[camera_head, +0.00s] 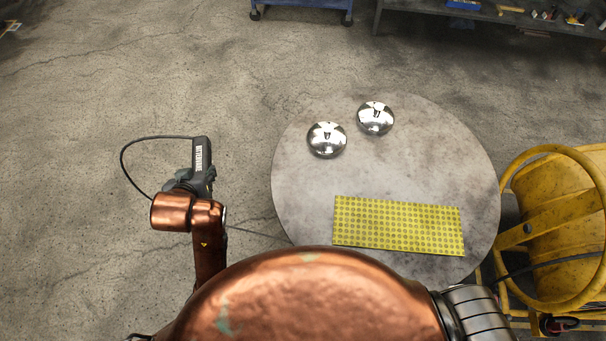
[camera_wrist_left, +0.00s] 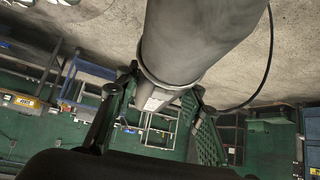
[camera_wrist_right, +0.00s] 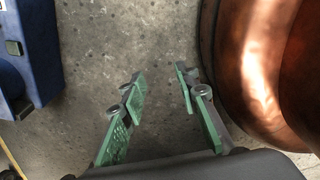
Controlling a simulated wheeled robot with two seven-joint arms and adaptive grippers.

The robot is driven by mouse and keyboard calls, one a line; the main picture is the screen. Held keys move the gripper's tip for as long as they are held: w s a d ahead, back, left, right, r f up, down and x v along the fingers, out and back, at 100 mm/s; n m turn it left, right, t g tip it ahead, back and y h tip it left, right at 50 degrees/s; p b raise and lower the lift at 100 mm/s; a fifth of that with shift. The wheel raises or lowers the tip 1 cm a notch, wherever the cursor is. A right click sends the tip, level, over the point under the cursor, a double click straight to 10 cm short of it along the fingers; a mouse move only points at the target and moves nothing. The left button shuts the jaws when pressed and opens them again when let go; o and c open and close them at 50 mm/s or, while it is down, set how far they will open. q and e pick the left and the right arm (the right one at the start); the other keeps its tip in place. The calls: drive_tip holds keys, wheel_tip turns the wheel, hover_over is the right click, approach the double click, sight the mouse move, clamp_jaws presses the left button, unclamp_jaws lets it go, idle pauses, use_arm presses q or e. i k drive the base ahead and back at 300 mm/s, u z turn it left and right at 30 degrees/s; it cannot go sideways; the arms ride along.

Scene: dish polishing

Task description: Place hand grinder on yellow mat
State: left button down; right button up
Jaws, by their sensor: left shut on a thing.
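The yellow mat (camera_head: 398,225) with a dotted pattern lies flat on the front part of the round grey table. The dark hand grinder (camera_head: 202,158) with a black cord is at the left in the head view, over the floor and away from the table. My left gripper (camera_head: 190,182) is shut on it. In the left wrist view the grinder's thick grey body (camera_wrist_left: 195,40) sits between the fingers of my left gripper (camera_wrist_left: 165,105). My right gripper (camera_wrist_right: 160,90) shows only in the right wrist view, its green-padded fingers apart with nothing between them.
The round table (camera_head: 300,205) carries two shiny metal domes (camera_head: 327,139) (camera_head: 376,118) at its back. A yellow wheeled drum (camera_head: 560,230) stands close to its right. A blue cart (camera_head: 300,5) and a dark shelf (camera_head: 490,14) stand at the back. Floor at the left is clear.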

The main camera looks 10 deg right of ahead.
sight(395, 229)
drive_tip(key=z, duration=0.4)
drive_tip(key=k, duration=1)
drive_tip(key=z, duration=1.4)
drive_tip(key=i, duration=0.5)
drive_tip(key=z, duration=0.4)
